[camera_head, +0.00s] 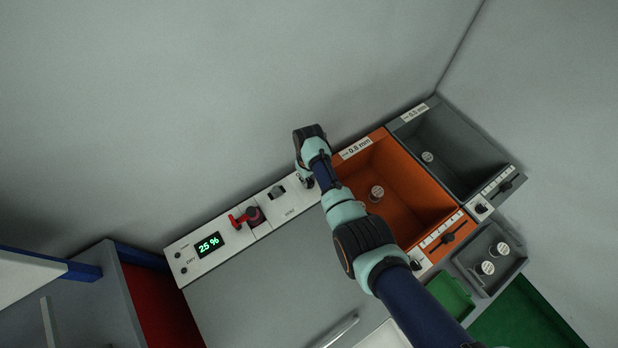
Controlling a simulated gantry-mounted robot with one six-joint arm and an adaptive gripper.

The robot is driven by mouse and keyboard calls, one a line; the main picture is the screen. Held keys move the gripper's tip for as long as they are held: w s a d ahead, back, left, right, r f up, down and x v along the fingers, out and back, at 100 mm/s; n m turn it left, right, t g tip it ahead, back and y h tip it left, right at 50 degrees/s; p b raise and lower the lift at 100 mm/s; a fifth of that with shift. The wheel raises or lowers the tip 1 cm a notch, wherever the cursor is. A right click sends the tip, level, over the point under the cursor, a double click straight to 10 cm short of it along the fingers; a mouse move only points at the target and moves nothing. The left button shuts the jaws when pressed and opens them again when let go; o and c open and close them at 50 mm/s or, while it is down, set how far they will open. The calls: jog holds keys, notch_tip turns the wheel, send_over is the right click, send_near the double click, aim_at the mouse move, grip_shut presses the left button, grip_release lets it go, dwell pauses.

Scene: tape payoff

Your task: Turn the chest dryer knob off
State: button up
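The chest dryer (290,280) has a grey top and a white control panel (225,222) along its back edge. The panel has a green-lit display (208,245) reading 25 %, a red and dark knob (250,216) with its red part pointing left, and a small grey knob or switch (277,193). Which of these the task names is not clear from the labels. My gripper (307,183) is at the panel's right end, right of the grey knob. My wrist partly hides it, and I cannot see its opening or whether it touches anything.
An orange bin (420,222) and a dark grey bin (480,150), with small white-topped objects inside, stand to the right of my arm. A small grey tray (500,270) and green trays (530,318) lie lower right. The dryer top left of my arm is clear.

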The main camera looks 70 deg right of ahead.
aim_at(309, 180)
jog(key=shift+o, duration=0.3)
notch_tip(309, 180, up, 12)
dwell(0.3)
dwell(0.5)
